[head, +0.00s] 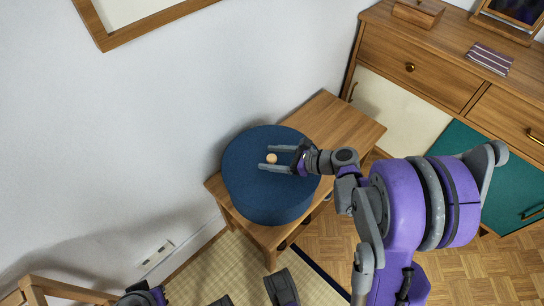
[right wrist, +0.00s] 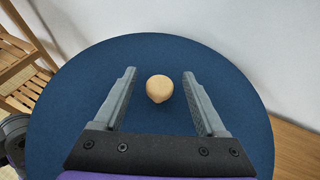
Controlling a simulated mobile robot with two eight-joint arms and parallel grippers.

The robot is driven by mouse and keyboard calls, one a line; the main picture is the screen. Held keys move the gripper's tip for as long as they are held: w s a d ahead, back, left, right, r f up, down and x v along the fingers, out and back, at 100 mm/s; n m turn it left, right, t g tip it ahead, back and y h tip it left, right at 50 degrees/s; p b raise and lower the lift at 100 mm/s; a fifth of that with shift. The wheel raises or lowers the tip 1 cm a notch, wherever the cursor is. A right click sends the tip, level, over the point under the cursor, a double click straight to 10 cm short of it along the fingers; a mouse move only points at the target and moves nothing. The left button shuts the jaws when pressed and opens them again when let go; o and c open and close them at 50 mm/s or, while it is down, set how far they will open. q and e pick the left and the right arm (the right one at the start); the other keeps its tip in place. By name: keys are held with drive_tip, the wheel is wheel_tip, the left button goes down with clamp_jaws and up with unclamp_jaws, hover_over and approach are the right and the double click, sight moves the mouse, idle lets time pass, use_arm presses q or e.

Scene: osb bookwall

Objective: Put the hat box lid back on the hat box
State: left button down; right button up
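The hat box lid is a dark blue disc with a pale wooden knob (head: 272,158) in its middle. The lid (head: 245,150) is over the round blue hat box (head: 268,212) on a small wooden table. The two outlines overlap and look offset; I cannot tell whether the lid is seated. My right gripper (head: 275,158) is open, with one finger on each side of the knob and a gap to both. The right wrist view also shows the knob (right wrist: 159,88) between the fingers. Part of my left arm shows at the bottom left edge; its fingers cannot be made out.
The wooden table (head: 340,122) has bare room to the right of the box. A white wall is close behind. A sideboard (head: 430,62) with drawers stands at the right. A wooden chair or rack (head: 50,288) is at the bottom left.

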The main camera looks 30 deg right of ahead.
drive_tip(key=p+v, duration=0.2)
drive_tip(key=v, duration=0.8)
drive_tip(key=shift+s+d+r, duration=0.2)
drive_tip(key=shift+s+r, duration=0.05)
